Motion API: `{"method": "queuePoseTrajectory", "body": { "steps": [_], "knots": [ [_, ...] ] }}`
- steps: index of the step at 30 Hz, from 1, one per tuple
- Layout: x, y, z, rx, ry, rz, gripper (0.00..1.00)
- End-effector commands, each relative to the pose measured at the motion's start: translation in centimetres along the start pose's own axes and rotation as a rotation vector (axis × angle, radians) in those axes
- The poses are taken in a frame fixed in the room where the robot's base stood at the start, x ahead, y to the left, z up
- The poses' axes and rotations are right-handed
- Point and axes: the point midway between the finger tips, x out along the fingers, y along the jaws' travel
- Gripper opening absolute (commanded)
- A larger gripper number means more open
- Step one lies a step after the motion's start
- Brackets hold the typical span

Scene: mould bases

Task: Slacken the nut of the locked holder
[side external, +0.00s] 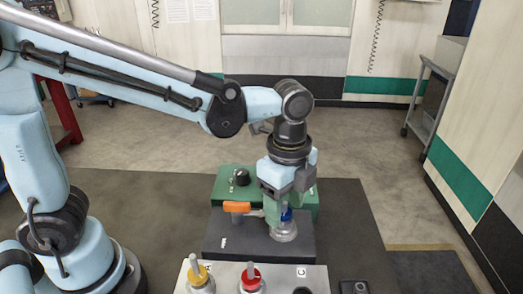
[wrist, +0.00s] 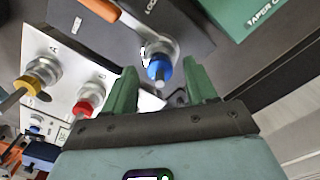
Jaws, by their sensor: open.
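The locked holder stands upright in a grey metal seat (side external: 284,234) on the dark lock block (side external: 225,240). Its blue nut (wrist: 159,68) has a pale tip, and it also shows partly in the side view (side external: 286,214), where my gripper covers much of the holder. My gripper (wrist: 160,76) points down over it with its green fingers open. In the wrist view the blue nut appears between the two fingertips, with gaps on both sides. I cannot tell whether either finger touches it.
An orange handle (side external: 237,206) sticks out left of the seat, close to my fingers. A green box (side external: 228,187) with a black knob stands behind. In front, a pale rack (side external: 225,283) holds a yellow-collared holder (side external: 198,277) and a red-collared holder (side external: 250,279).

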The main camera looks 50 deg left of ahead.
Motion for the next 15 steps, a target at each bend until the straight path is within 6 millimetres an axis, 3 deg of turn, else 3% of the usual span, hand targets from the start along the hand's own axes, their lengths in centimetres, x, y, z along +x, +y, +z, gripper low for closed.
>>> {"method": "queuePoseTrajectory", "body": {
  "steps": [2, 12, 15],
  "knots": [
    [-0.01, 0.0, 0.0, 0.0, 0.0, 0.0, 0.54],
    [-0.03, 0.0, 0.0, 0.0, 0.0, 0.0, 0.02],
    [-0.04, 0.0, 0.0, -0.002, 0.0, 0.0, 0.0]
  ]
}}
